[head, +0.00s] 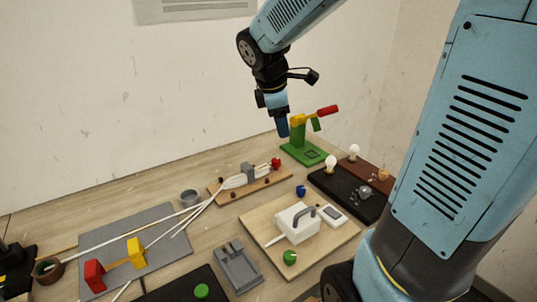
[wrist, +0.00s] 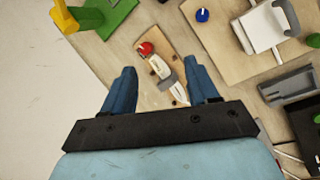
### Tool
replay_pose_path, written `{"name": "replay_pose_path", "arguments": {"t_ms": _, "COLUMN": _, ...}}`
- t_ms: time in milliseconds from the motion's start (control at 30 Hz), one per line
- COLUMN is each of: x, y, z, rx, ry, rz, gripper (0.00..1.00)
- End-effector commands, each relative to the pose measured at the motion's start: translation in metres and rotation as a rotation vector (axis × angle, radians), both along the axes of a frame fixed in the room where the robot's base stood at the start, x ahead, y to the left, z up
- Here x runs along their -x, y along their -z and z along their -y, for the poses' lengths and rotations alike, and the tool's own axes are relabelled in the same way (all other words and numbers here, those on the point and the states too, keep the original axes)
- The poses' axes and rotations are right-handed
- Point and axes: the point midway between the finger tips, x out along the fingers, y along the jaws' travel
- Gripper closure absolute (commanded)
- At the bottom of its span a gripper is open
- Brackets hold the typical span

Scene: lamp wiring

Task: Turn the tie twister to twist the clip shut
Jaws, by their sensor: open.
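A red knob (head: 276,163), which looks like the tie twister, sits at the far end of a small wooden board (head: 232,195). It also shows in the wrist view (wrist: 146,48). A grey clip (head: 248,171) stands around the white cables (head: 234,182) on this board. The clip shows in the wrist view (wrist: 172,82), but I cannot tell how tightly it is closed. My gripper (head: 282,128) points down, above and apart from the knob and board. In the wrist view its blue fingers (wrist: 159,69) are spread, with nothing between them.
A green stand (head: 303,150) with a yellow arm and red handle is close beside my gripper. A wooden board (head: 262,222) carries a white box with a grey handle. A black lamp board (head: 350,195) stands at right. A grey mat (head: 160,220) lies at left.

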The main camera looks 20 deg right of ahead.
Motion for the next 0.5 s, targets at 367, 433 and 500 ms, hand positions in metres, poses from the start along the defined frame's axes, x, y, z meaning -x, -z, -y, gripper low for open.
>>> {"name": "replay_pose_path", "arguments": {"t_ms": 367, "x": -0.072, "y": 0.051, "z": -0.022, "rx": 0.176, "ry": -0.521, "rz": -0.228, "gripper": 0.41}}
{"name": "replay_pose_path", "arguments": {"t_ms": 433, "x": -0.077, "y": 0.056, "z": -0.024, "rx": 0.188, "ry": -0.567, "rz": -0.249, "gripper": 0.41}}
{"name": "replay_pose_path", "arguments": {"t_ms": 500, "x": -0.08, "y": 0.059, "z": -0.025, "rx": 0.196, "ry": -0.595, "rz": -0.26, "gripper": 0.41}}
